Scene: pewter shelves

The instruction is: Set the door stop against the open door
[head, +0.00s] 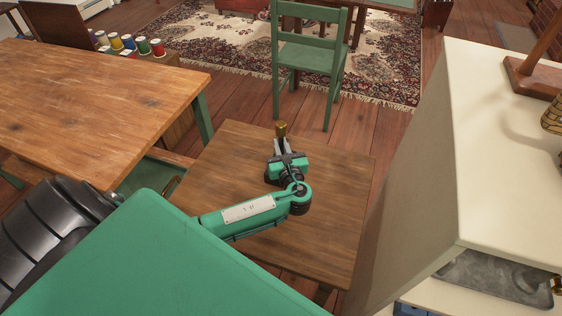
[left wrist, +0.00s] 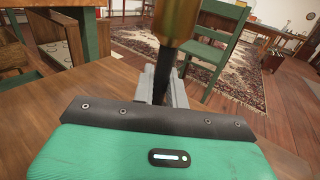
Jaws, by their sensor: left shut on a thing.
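My left gripper (head: 281,146) is over the small brown wooden table in the head view, with its fingers pointing away from me. It is shut on a slim thing with an amber-gold end (head: 281,129). In the left wrist view, this amber end (left wrist: 177,18) rises above the fingers (left wrist: 162,88), with a narrow dark part below it. It looks like a handled tool, but I cannot tell for sure. I cannot make out a door stop or an open door in either view. My right gripper is not in view.
The small wooden table (head: 325,205) has a bare top. A larger wooden table (head: 90,95) is at left, with several coloured spools (head: 142,46) behind it. A green chair (head: 308,55) stands beyond, by a patterned rug (head: 385,75). A cream cabinet (head: 505,150) is at right.

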